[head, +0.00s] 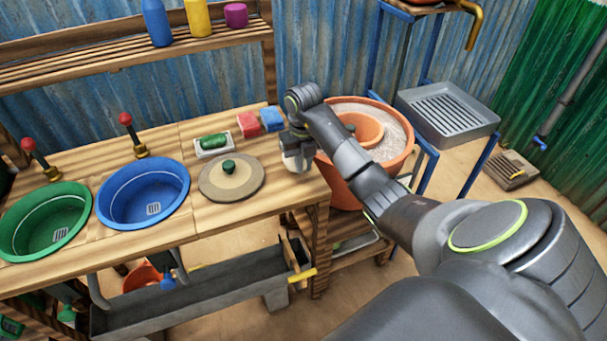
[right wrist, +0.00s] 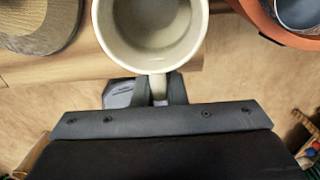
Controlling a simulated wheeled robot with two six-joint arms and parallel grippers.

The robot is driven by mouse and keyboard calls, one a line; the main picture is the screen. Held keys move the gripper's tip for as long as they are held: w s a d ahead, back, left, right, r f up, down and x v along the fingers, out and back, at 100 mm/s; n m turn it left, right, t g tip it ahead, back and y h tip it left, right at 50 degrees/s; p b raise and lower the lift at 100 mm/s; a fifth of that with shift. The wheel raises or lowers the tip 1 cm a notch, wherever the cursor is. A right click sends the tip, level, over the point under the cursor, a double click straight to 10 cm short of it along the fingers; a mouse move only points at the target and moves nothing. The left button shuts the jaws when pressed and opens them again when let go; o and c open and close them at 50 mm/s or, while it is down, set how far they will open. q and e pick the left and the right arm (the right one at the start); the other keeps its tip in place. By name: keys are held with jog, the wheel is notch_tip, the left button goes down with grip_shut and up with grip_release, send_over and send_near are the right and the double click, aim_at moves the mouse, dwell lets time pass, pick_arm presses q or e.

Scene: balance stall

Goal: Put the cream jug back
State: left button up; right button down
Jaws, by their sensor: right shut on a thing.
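The cream jug (head: 298,160) is at the right end of the wooden counter (head: 240,222), partly hidden by my right gripper (head: 297,142). In the right wrist view the jug (right wrist: 150,22) is seen from above, upright and looking empty inside. Its handle is between the fingers of my right gripper (right wrist: 160,92), which is shut on it. The wrist view shows the counter's edge and floor behind the jug; I cannot tell whether its base touches the wood. My left gripper is not in view.
A round lid (head: 232,180) with a green knob lies left of the jug. Red (head: 249,124) and blue (head: 272,119) blocks and a green item on a white dish (head: 213,146) lie behind. A large terracotta pot (head: 350,190) stands at the right. Green and blue basins fill the left.

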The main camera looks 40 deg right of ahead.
notch_tip(320, 180, down, 2)
jog(key=shift+f, duration=0.2)
jog(key=shift+f, duration=0.2)
jog(key=c, duration=1.5)
grip_release()
jog(key=shift+r, duration=0.1)
